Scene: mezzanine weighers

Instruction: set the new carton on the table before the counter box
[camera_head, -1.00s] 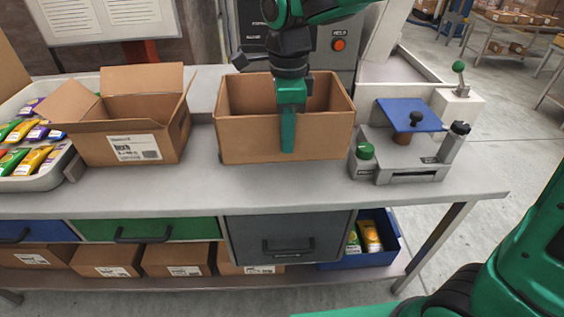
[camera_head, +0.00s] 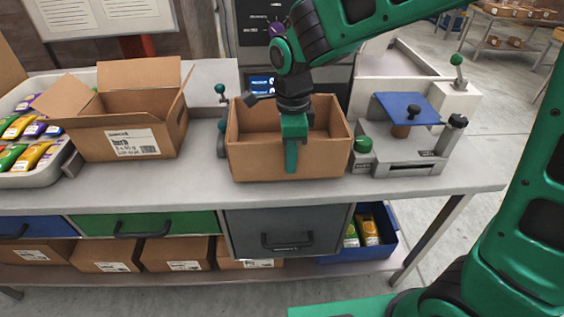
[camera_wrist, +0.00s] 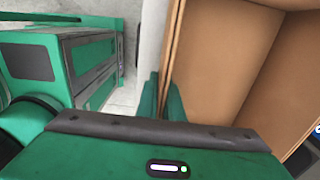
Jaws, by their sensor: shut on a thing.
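The new carton (camera_head: 250,155), brown and open-topped without raised flaps, is upright at the middle of the grey table (camera_head: 190,191). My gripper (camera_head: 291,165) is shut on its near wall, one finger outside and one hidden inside. In the wrist view the fingers (camera_wrist: 163,100) pinch the top edge of the carton wall (camera_wrist: 215,60). I cannot tell whether the carton's bottom touches the table. Behind it stands the dark counter box (camera_head: 262,84) with lit blue displays, partly hidden by my arm and the carton.
A labelled carton with open flaps (camera_head: 125,143) stands left, beside a tray of colourful packs (camera_head: 30,178). A device with a blue plate (camera_head: 408,110) stands close to the right. A small lever with a dark green knob (camera_head: 220,90) is just left of the new carton. The front table strip is clear.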

